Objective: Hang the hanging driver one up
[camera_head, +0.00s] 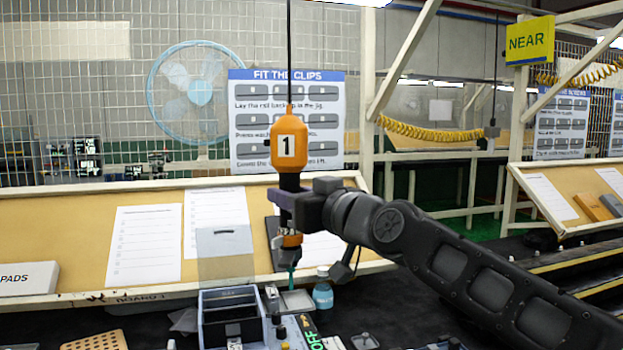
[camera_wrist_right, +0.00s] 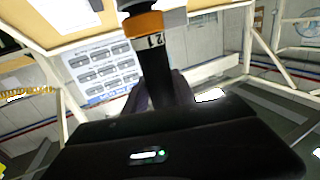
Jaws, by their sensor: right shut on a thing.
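The hanging driver one (camera_head: 288,146) is upright in the middle of the head view, with an orange top, a white label reading 1 and a dark cable running straight up from it. Below are a dark grip, an orange ring and a thin teal tip. My right gripper (camera_head: 290,207) is shut on its dark grip, with my arm coming in from the right. In the right wrist view the dark grip and an orange band (camera_wrist_right: 143,24) show between the fingers (camera_wrist_right: 158,92). The tip is above the bench items; I cannot tell the gap. My left gripper is out of view.
Below the driver are a dark open bin (camera_head: 231,316), a small blue bottle (camera_head: 323,290) and a green OFF label (camera_head: 310,332). A tan sloped board (camera_head: 75,215) with paper sheets stands behind. A yellow NEAR sign (camera_head: 530,41) hangs at upper right.

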